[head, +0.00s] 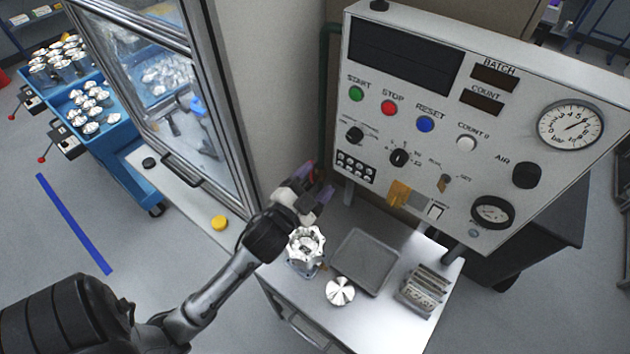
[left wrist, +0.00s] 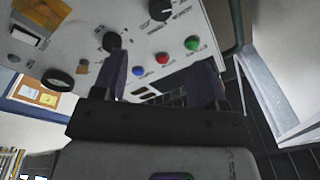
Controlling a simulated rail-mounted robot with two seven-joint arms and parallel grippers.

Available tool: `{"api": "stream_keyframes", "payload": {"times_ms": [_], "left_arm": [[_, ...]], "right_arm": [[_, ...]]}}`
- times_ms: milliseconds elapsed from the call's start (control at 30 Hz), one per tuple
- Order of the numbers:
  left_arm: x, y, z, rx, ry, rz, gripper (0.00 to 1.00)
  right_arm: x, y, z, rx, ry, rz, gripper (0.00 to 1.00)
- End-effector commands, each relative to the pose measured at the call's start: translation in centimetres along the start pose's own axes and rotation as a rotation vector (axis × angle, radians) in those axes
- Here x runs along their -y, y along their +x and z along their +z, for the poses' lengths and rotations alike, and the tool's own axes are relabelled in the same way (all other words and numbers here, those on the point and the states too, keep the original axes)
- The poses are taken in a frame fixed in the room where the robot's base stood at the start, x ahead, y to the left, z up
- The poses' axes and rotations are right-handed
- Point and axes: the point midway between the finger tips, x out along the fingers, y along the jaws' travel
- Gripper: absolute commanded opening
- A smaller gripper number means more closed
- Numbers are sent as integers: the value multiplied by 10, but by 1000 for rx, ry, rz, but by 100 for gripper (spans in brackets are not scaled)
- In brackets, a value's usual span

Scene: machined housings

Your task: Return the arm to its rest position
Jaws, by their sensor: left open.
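My left arm comes in from the left in the head view, and its gripper (head: 312,186) is above the back left of the small metal table, in front of the grey wall and left of the control panel. In the left wrist view the gripper (left wrist: 162,80) is open, its two dark fingers apart with nothing between them. The panel's buttons and knobs show beyond the fingers. My right gripper is in neither view.
Below the gripper stands a machined housing (head: 305,247). A round silver part (head: 340,291), a grey tray (head: 366,260) and a rack of plates (head: 424,290) share the table. The control panel (head: 440,190) rises close on the right, a glass-doored cabinet (head: 182,160) on the left.

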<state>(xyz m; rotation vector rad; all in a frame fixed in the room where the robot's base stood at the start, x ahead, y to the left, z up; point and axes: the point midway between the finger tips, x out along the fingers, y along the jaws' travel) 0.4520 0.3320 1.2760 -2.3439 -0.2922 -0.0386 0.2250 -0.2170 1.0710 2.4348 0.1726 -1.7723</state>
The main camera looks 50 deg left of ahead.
Motion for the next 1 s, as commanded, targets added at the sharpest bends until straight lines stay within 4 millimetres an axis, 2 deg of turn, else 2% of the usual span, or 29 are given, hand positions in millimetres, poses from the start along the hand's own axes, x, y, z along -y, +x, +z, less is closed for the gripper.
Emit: {"api": "stream_keyframes", "payload": {"times_ms": [567,667,767,900,1000], "left_arm": [[0,0,2,13,-25,3,66],[-5,0,16,99,-65,27,66],[-14,-6,39,255,-142,77,66],[-37,-28,61,505,-278,187,66],[-58,-51,63,658,-354,287,66]], "right_arm": [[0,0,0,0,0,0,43],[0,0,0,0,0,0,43],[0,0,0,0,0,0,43],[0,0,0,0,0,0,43],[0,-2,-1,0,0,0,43]]}}
